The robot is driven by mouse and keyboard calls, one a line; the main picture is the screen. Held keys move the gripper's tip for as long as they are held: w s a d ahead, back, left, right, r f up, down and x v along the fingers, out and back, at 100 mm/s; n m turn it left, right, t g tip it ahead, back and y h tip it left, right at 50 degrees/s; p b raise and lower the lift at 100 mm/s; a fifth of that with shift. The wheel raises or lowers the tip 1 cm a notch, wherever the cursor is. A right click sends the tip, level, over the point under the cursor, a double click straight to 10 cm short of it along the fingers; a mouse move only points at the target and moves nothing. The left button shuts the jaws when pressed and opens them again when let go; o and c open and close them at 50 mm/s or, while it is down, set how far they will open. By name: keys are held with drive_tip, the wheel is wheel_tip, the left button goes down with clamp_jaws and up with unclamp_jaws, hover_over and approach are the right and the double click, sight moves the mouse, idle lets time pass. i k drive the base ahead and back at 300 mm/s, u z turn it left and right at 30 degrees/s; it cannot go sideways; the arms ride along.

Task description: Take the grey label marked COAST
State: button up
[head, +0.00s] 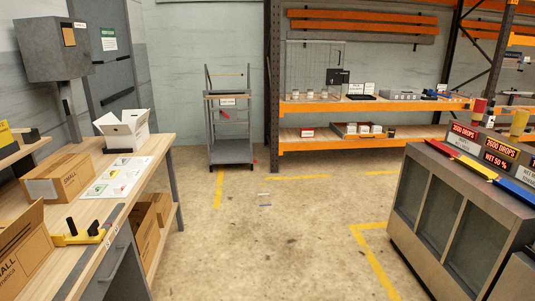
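I cannot make out a grey label marked COAST; the small print in the head view is too fine to read. Small white labels stand on the upper orange shelf (356,88), and another white label (307,132) is on the lower shelf. A white label (227,102) is on the grey trolley (211,135). Two small pale strips (264,195) lie on the floor in the middle. My gripper is not in view.
A wooden workbench (140,165) at left holds an open white box (124,132), cardboard boxes (58,180) and a yellow tool (80,237). A grey cabinet (440,215) with red displays stands at right. The floor between is mostly clear, with yellow lines.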

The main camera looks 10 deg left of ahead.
sight(121, 162)
drive_tip(key=u, duration=0.2)
drive_tip(key=i, duration=1.65)
drive_tip(key=u, duration=0.7)
drive_tip(key=i, duration=0.7)
drive_tip(key=u, duration=0.8)
drive_tip(key=i, duration=0.55)
drive_tip(key=u, duration=0.55)
drive_tip(key=i, duration=0.55)
drive_tip(key=u, duration=0.3)
